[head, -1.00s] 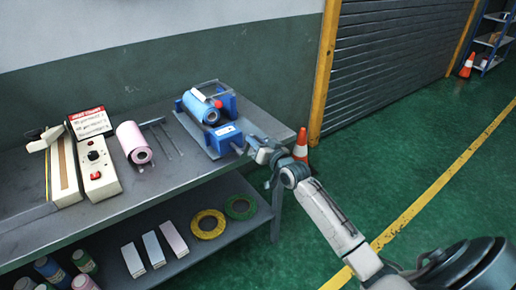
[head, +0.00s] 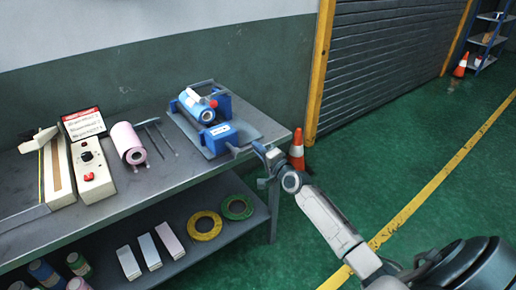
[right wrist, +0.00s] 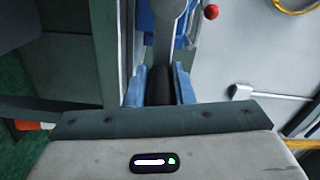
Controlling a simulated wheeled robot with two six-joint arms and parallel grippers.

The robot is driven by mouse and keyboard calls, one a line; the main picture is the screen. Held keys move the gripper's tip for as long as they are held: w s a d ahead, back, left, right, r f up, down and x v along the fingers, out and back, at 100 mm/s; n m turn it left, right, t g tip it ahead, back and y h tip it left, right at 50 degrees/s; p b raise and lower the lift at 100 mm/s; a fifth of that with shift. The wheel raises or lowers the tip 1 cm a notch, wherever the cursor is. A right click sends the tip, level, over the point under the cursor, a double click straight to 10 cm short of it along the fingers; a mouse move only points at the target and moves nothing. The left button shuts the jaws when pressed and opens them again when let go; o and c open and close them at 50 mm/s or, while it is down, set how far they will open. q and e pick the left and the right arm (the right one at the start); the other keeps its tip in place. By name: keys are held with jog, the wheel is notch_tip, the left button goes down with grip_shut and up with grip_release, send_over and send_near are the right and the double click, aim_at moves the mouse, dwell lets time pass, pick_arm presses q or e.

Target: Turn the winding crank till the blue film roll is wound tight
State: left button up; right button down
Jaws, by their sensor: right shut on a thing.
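The blue film roll (head: 193,107) lies on the blue winder (head: 236,134) near the right end of the table. A white patch shows on the roll; I cannot tell how tight it is. The winder's blue box (head: 217,136) faces the table's front edge. My right gripper (head: 268,156) is just off that edge, at the crank. In the right wrist view the gripper (right wrist: 159,90) is shut on the crank's dark handle (right wrist: 160,82), with the grey crank arm (right wrist: 168,35) running away from it. My left gripper is not in view.
A pink roll (head: 129,143), a metal rod tool (head: 160,137) and a cream control box (head: 91,172) stand left of the winder. Yellow tape (head: 205,225) and green tape (head: 238,207) lie on the lower shelf. A cone (head: 297,150) stands behind my right arm.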

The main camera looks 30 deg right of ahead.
jog(key=shift+s+a+f+m+b, duration=0.1)
jog(key=shift+a+f+m+b, duration=0.15)
jog(key=shift+f+m, duration=1)
jog(key=shift+a+f+m+b, duration=0.25)
jog(key=shift+f+m, duration=0.5)
jog(key=shift+m, duration=1)
jog(key=c, duration=1.3)
grip_release()
jog(key=shift+o, duration=0.2)
jog(key=shift+r, duration=0.15)
